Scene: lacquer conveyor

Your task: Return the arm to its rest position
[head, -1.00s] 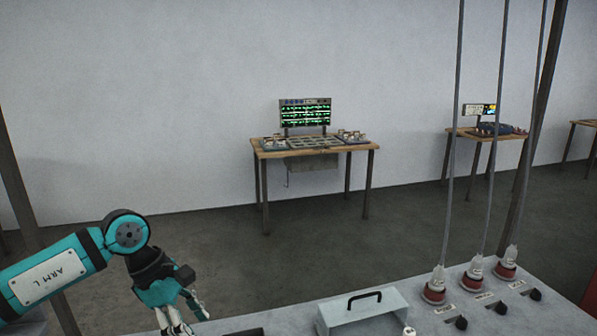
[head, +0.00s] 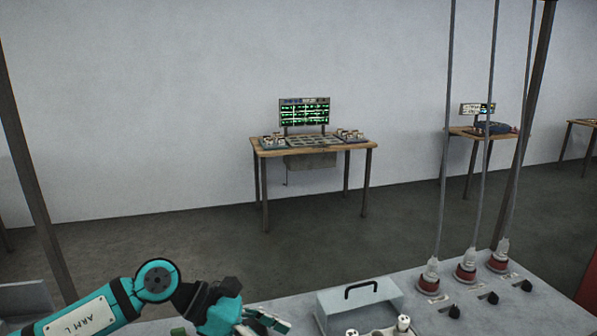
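My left arm, marked ARM L, comes in at the lower left. Its teal and black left gripper (head: 268,326) hangs low over the near edge of the picture, just left of the grey box with a black handle. Its fingers look spread apart with nothing seen between them, though the bottom edge cuts off part of them. My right arm and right gripper are out of the picture.
A grey worktop (head: 420,318) runs along the bottom. On it stand a grey handled box (head: 358,300), red sockets with cables (head: 465,272) and black knobs (head: 492,298). A wooden table (head: 312,150) with a screen stands beyond open floor.

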